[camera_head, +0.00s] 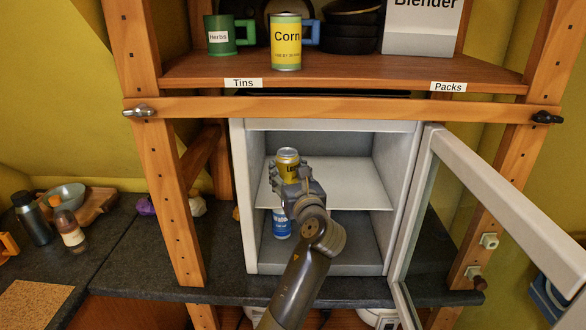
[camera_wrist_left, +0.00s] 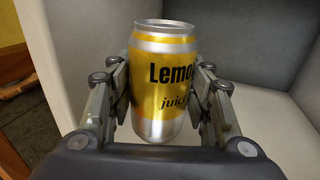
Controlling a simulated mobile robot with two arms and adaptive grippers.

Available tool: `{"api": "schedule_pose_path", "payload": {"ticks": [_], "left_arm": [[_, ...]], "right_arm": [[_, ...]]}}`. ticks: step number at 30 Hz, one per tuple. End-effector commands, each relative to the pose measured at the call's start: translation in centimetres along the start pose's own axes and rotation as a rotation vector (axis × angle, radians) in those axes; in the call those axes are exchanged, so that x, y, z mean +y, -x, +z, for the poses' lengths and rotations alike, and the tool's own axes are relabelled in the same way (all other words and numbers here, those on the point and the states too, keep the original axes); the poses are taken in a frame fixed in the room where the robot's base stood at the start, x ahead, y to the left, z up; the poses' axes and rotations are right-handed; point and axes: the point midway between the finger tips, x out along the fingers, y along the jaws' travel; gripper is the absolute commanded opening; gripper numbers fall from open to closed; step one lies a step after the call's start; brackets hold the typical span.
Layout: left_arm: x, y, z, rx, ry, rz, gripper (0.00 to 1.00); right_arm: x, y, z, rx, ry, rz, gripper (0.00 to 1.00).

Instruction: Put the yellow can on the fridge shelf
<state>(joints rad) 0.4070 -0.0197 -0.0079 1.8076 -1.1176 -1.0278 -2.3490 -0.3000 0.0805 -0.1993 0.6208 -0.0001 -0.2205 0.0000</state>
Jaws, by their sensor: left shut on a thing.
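The yellow can (camera_head: 287,157), with a lemon juice label, is upright in my left gripper (camera_head: 289,172). In the left wrist view the can (camera_wrist_left: 163,85) stands between the two fingers, which are shut on it. The can is at the fridge (camera_head: 240,190), whose door is open to the right. The fridge shelf (camera_head: 350,184) is a white board at mid height, bare on its right side. My gripper hides the left part of the shelf, so I cannot tell whether the can touches it. My right gripper is not in view.
A blue can (camera_head: 281,224) stands in the lower compartment, partly behind my arm. The open glass door (camera_head: 437,150) stands at the right. Wooden posts (camera_head: 165,190) flank the fridge. Above, a wooden shelf (camera_head: 350,72) holds a Corn tin (camera_head: 286,42), mugs and a Blender box (camera_head: 423,28).

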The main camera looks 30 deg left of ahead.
Motion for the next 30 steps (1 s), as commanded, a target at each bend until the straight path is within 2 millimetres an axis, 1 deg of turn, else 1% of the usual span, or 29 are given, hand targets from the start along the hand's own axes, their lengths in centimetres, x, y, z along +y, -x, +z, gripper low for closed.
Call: {"api": "schedule_pose_path", "payload": {"ticks": [1,6,9,12,17,24,27,30], "left_arm": [[-0.4,-1.0,0.4,-0.003,-0.001,0.001,0.14],[-1.6,-4.1,0.1,-0.004,-0.002,0.001,0.14],[-2.2,-5.5,-0.2,-0.003,-0.001,0.0,0.14],[-2.6,-6.5,-0.4,-0.003,-0.001,0.001,0.14],[-2.8,-7.2,-0.7,-0.002,0.0,-0.001,0.14],[-2.8,-7.2,-3.6,-0.001,-0.002,0.0,0.14],[-2.8,-7.2,-4.1,-0.003,0.001,-0.001,0.14],[-2.8,-7.2,-4.1,-0.003,0.002,-0.001,0.14]], "right_arm": [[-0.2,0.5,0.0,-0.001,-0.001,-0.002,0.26],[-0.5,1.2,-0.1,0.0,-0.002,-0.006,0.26],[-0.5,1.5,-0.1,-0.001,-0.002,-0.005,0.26],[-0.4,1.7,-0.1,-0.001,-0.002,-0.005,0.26],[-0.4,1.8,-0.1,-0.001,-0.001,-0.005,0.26],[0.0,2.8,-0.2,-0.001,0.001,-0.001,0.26],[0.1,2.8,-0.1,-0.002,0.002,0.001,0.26],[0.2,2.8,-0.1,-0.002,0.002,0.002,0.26]]}}
